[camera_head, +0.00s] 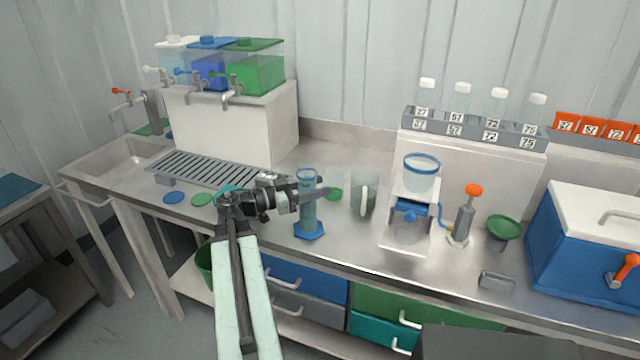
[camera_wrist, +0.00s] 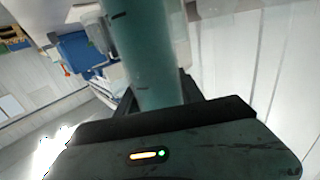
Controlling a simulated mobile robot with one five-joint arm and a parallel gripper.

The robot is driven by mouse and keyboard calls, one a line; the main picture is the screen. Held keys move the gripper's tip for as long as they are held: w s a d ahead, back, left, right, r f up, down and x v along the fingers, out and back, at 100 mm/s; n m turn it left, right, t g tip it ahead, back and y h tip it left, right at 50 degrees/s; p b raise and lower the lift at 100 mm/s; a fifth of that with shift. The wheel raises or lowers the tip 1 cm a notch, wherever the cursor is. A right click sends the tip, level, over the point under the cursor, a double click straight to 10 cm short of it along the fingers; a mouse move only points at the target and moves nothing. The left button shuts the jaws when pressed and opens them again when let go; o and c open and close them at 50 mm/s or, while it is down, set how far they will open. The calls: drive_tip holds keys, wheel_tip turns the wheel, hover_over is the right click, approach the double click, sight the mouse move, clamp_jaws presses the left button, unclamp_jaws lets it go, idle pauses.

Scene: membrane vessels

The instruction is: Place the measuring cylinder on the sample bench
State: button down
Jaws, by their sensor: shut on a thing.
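The measuring cylinder (camera_head: 309,215) is a tall blue-tinted tube with a blue rim and a blue hexagonal foot. It is upright over the steel bench top (camera_head: 345,247), near the front edge. I cannot tell whether its foot touches the steel. My gripper (camera_head: 310,194) comes from the left and is shut on the cylinder's upper middle. In the wrist view the cylinder's tube (camera_wrist: 148,55) rises between my fingers (camera_wrist: 155,100), and its foot is hidden there.
A clear jug (camera_head: 364,190) stands just right of the cylinder, and a filter stand (camera_head: 412,215) with a blue-rimmed funnel stands further right. A drain grate (camera_head: 205,168) and coloured discs lie to the left. A blue cool box (camera_head: 585,245) fills the far right.

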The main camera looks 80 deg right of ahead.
drive_tip(key=shift+f, duration=0.15)
drive_tip(key=c, duration=0.7)
unclamp_jaws()
drive_tip(key=v, duration=1.2)
drive_tip(key=shift+r, duration=0.2)
